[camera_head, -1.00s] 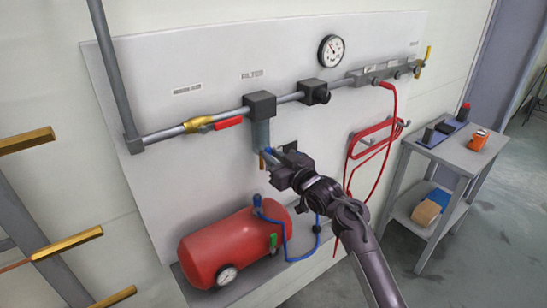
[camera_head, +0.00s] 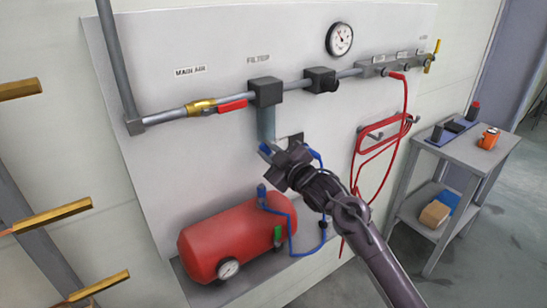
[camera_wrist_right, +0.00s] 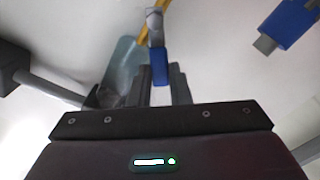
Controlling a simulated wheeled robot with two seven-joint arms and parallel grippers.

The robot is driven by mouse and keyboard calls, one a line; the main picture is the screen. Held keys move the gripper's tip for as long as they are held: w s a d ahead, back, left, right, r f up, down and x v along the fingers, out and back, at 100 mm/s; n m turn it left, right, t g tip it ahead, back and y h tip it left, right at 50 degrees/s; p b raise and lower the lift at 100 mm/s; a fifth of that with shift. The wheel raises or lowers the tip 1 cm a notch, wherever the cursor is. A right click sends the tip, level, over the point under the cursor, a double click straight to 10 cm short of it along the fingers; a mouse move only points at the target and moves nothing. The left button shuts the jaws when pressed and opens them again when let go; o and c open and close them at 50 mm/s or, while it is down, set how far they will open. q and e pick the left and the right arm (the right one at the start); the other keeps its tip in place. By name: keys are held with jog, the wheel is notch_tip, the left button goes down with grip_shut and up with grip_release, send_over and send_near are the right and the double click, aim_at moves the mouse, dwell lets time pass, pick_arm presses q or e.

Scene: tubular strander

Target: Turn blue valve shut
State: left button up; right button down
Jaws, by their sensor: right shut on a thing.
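The blue valve handle (camera_head: 265,149) shows below the filter, at the tip of my right gripper (camera_head: 275,154). In the right wrist view the blue handle (camera_wrist_right: 160,66) sits between the two dark fingers of my right gripper (camera_wrist_right: 161,78), which is shut on it. A grey stem and a yellow piece show just beyond the handle. The clear filter bowl (camera_head: 266,123) hangs from a black block, and my gripper covers its lower end. How far the handle is turned is hard to tell. My left gripper is not in view.
A red-handled valve (camera_head: 232,105) is on the pipe left of the filter. A red tank (camera_head: 228,241) with a blue hose (camera_head: 292,236) stands on a shelf below. A red hose (camera_head: 364,160) hangs right of my arm. A grey cart (camera_head: 455,152) stands at right.

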jog(key=shift+s+a+f+n+b, duration=0.25)
jog(key=shift+f+n+b, duration=0.5)
jog(key=shift+n+b, duration=1.1)
jog(key=shift+s+a+f+n+b, duration=0.15)
jog(key=shift+a+f+n+b, duration=0.4)
jog(key=shift+n+b, duration=1.2)
jog(key=shift+s+a+f+n+b, duration=0.15)
jog(key=shift+f+n+b, duration=0.75)
jog(key=shift+n+b, duration=0.95)
jog(key=c, duration=1.3)
grip_release()
jog(key=shift+s, duration=0.1)
jog(key=shift+c, duration=0.2)
jog(key=shift+f, duration=0.15)
